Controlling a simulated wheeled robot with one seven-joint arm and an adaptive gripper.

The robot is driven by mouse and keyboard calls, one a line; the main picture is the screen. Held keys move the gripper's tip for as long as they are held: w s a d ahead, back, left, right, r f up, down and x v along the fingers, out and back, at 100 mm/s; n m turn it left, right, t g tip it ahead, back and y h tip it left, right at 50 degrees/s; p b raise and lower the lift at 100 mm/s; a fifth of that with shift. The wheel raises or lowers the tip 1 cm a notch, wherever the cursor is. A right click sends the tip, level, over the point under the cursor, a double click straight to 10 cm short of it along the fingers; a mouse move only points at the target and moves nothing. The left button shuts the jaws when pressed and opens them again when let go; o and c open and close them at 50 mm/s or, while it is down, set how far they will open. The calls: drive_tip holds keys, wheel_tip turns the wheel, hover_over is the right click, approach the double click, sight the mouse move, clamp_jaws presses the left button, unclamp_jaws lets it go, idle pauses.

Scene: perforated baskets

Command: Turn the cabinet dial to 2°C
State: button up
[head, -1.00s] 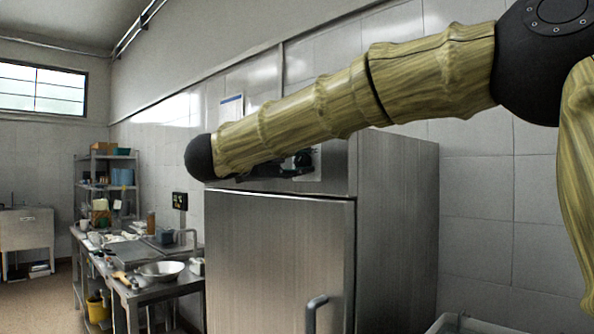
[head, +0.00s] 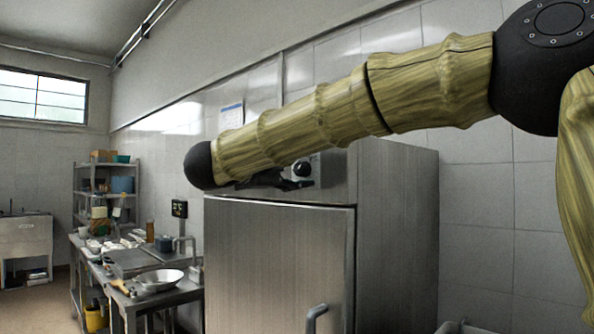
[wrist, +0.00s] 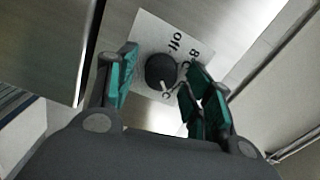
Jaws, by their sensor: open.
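The steel cabinet (head: 275,262) stands in front of me, with its dial (head: 301,168) on the panel above the door. In the wrist view the dial (wrist: 160,68) is a round black knob with a white pointer directed to the lower right. It sits on a white plate (wrist: 150,29) marked "off" and "8°C"; other markings are partly hidden by a finger. My gripper (wrist: 163,64) is open, with teal-padded fingers on either side of the knob; contact cannot be told. In the head view my gripper (head: 285,181) shows dark beside and below the dial, partly behind my forearm.
The cabinet door is shut, with a bar handle (head: 316,318) low on its front. A steel work table (head: 150,295) with a metal bowl (head: 158,279) stands at left, and a shelf rack (head: 105,190) behind it. Tiled wall lies right of the cabinet.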

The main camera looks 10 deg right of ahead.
drive_tip(key=v, duration=1.2)
